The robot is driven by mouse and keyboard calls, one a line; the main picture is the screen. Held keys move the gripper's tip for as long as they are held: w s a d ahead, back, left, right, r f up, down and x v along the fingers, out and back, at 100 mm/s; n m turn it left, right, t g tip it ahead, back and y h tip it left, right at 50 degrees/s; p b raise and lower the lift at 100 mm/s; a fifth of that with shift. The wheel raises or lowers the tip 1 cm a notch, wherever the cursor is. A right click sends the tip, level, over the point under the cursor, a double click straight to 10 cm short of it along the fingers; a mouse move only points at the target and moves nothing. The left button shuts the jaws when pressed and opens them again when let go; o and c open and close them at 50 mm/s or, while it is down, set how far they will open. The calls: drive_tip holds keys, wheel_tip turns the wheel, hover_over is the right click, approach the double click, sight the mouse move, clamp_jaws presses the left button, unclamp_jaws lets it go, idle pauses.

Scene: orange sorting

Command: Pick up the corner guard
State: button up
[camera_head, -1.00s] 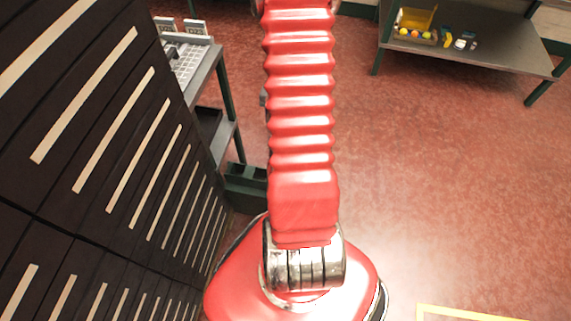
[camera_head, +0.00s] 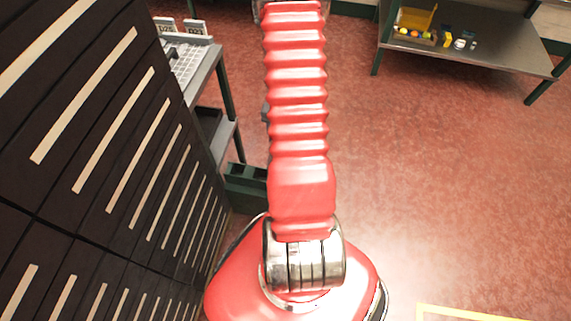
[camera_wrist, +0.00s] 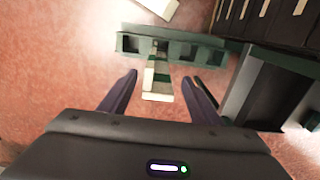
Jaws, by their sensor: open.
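In the wrist view a small piece with a cream face and a greenish upper part (camera_wrist: 158,88), which looks like the corner guard, stands out from a dark green slotted rack (camera_wrist: 213,55). My gripper (camera_wrist: 160,77) is open, with one dark finger on each side of the piece and a gap on both sides. I cannot tell how far below the fingers the piece lies. In the head view my red arm hides the gripper and the piece.
A dark green-edged bin or shelf (camera_wrist: 238,88) is close on the right in the wrist view. In the head view a dark drawer cabinet (camera_head: 105,130) fills the left. A grey table (camera_head: 206,70) stands beyond it, and a low bench (camera_head: 500,62) at the back right. The red floor between is clear.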

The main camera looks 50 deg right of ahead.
drive_tip(key=shift+d+f, duration=0.1)
drive_tip(key=shift+f, duration=2.5)
drive_tip(key=shift+c, duration=0.5)
clamp_jaws()
